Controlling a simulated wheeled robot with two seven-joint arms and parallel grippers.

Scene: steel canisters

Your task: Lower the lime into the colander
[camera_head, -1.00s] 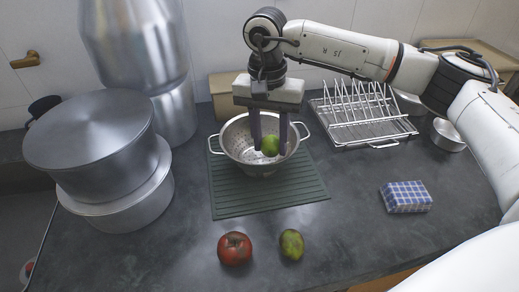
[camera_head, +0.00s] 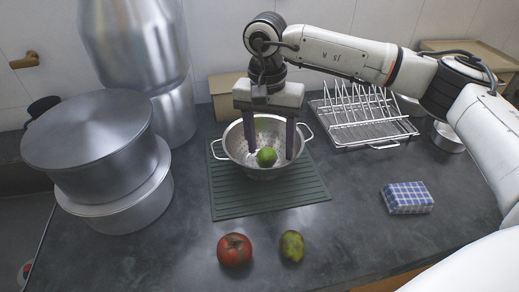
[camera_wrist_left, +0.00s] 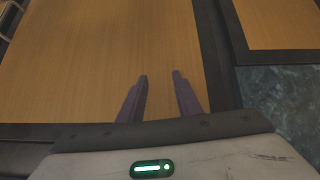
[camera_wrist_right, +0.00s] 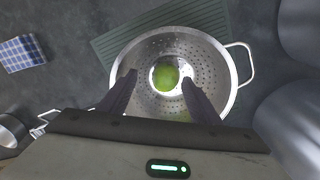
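The green lime (camera_head: 266,157) rests low inside the steel colander (camera_head: 239,160). In the right wrist view the lime (camera_wrist_right: 166,76) lies at the middle of the colander's perforated bowl (camera_wrist_right: 216,73). My right gripper (camera_head: 270,153) points down into the colander, its fingers spread on both sides of the lime with gaps, so it is open and empty. A fainter green patch shows on the bowl wall; I cannot tell whether it is a reflection. My left gripper (camera_wrist_left: 160,78) is open and empty in the left wrist view, in front of wooden cabinet panels.
The colander stands on a green ridged mat (camera_head: 230,205). A tomato (camera_head: 235,250) and another green fruit (camera_head: 292,246) lie in front. Large steel pots (camera_head: 90,140) stand left. A dish rack (camera_head: 365,125) and checked blue cloth block (camera_head: 407,197) are right.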

